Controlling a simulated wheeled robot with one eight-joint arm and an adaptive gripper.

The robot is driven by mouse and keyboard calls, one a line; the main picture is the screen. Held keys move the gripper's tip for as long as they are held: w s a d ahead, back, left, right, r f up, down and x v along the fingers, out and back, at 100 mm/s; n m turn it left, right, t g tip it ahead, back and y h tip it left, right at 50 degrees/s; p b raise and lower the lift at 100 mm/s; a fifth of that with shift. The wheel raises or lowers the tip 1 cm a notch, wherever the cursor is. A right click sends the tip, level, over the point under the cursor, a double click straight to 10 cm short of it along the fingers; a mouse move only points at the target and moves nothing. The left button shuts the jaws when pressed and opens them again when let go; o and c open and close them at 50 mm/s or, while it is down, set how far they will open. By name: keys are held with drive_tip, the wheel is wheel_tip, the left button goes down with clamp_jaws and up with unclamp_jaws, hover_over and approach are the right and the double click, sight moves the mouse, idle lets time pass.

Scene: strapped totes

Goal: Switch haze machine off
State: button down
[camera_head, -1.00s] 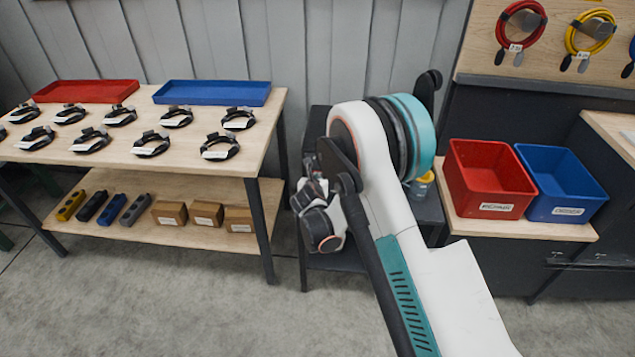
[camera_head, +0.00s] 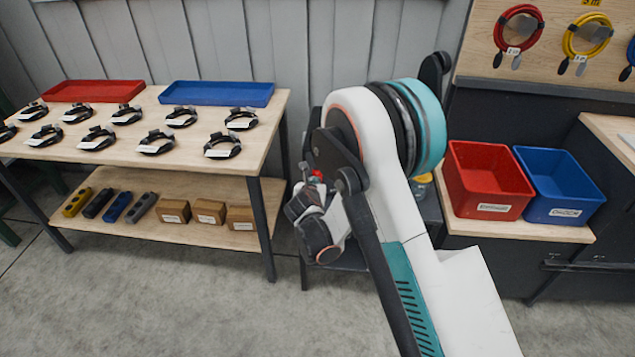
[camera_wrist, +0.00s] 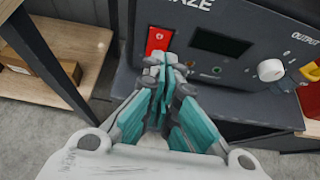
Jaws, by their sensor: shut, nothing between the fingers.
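The haze machine (camera_wrist: 195,75) is a dark box with a front panel lettered "HAZE", cut off at the top of the wrist view. Its red switch (camera_wrist: 158,39) is on the panel's left side. To the right are a dark display (camera_wrist: 219,43), a small green button (camera_wrist: 217,71) and a white knob (camera_wrist: 270,70) near the word "OUTPUT". My gripper (camera_wrist: 164,61) is shut and empty, its fingertips just below the red switch in the picture and overlapping its lower edge. I cannot tell whether they touch it. In the head view my arm hides most of the machine.
A wooden table (camera_head: 262,118) with strapped items, a red tray (camera_head: 95,91) and a blue tray (camera_head: 217,93) stands at left. Red (camera_head: 485,180) and blue (camera_head: 560,186) bins stand on the right. The floor in front is clear.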

drive_tip(key=r+p+v, duration=0.1)
drive_tip(key=v, duration=0.5)
drive_tip(key=shift+p, duration=0.35)
drive_tip(key=shift+w+d+r, duration=0.1)
drive_tip(key=s+d+r+m+g+h+p, duration=0.2)
drive_tip(key=s+d+r+m+g, duration=0.15)
drive_tip(key=d+r+m, duration=1.65)
drive_tip(key=s+d+r+m, duration=0.6)
drive_tip(key=s+r, duration=0.1)
drive_tip(key=s, duration=0.3)
drive_tip(key=s+f+m+g+y+b, duration=0.1)
drive_tip(key=s+m, duration=0.8)
drive_tip(key=s, duration=1.2)
wheel_tip(320, 180, down, 3)
drive_tip(key=shift+s+d+r+y+b, duration=0.15)
drive_tip(key=shift+d+y+b, duration=0.3)
drive_tip(key=shift+y, duration=0.35)
